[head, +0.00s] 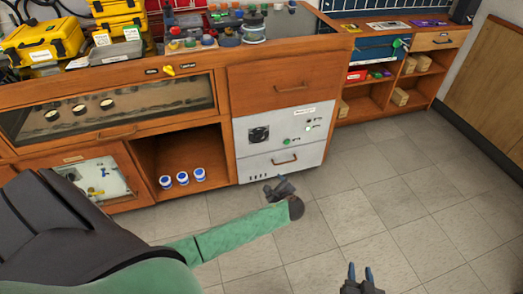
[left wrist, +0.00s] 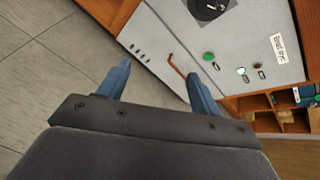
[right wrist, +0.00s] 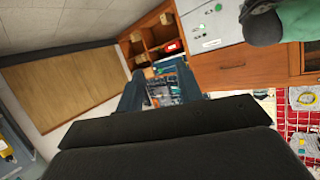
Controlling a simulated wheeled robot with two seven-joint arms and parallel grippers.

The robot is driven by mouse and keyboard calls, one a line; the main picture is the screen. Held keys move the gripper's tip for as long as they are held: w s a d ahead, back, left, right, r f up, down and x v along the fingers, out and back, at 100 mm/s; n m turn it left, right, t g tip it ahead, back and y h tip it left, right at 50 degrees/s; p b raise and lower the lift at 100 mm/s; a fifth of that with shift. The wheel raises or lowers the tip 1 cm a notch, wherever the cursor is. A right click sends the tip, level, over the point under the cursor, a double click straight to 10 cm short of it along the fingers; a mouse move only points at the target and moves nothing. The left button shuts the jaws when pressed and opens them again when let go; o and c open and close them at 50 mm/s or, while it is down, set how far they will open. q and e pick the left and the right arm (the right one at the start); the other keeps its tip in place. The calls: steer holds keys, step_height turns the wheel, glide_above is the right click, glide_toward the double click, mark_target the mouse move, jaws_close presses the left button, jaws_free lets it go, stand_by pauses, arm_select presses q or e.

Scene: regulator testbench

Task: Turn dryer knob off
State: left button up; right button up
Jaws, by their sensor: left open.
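The dryer panel (head: 248,161) is a pale grey front set in the wooden bench. Its black round knob (head: 259,134) sits at the upper left of the panel and also shows, cut by the top edge, in the left wrist view (left wrist: 207,8). My left gripper (head: 280,187) is open and empty, in front of and below the panel, apart from the knob. My right gripper (head: 360,274) is open and empty over the floor, at the bottom of the head view.
A drawer with a handle (head: 285,160) lies under the knob. Small lights (head: 308,128) and a white label (head: 305,112) are at the panel's right. An open cubby with several white-and-blue jars (head: 182,178) is at left. The tiled floor (head: 400,190) at right is clear.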

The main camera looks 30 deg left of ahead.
mark_target(260, 140)
step_height(260, 140, down, 3)
steer(key=w+a+t+y+b, duration=0.1)
steer(key=a+t+y+b, duration=0.15)
steer(key=t+b, duration=0.2)
arm_select(q)
steer(key=w+a+m+t+y, duration=0.1)
steer(key=w+a+m, duration=0.1)
steer(key=w+a, duration=0.4)
steer(key=w+a+m+t+y+b, duration=0.1)
steer(key=w+a+m, duration=0.2)
steer(key=w+a, duration=0.2)
steer(key=w+a+m+t+y, duration=0.1)
steer(key=w+a+m+t, duration=0.1)
steer(key=w+a, duration=0.4)
steer(key=shift+w+a+r+m+y, duration=0.2)
steer(key=shift+w+a+m+y, duration=0.1)
steer(key=shift+w+a, duration=0.1)
steer(key=shift+w+a+b, duration=0.25)
steer(key=shift+b, duration=0.05)
arm_select(e)
step_height(260, 140, up, 13)
steer(key=t, duration=0.4)
steer(key=shift+w+d, duration=0.35)
steer(key=shift+t, duration=0.25)
arm_select(q)
steer(key=c, duration=1)
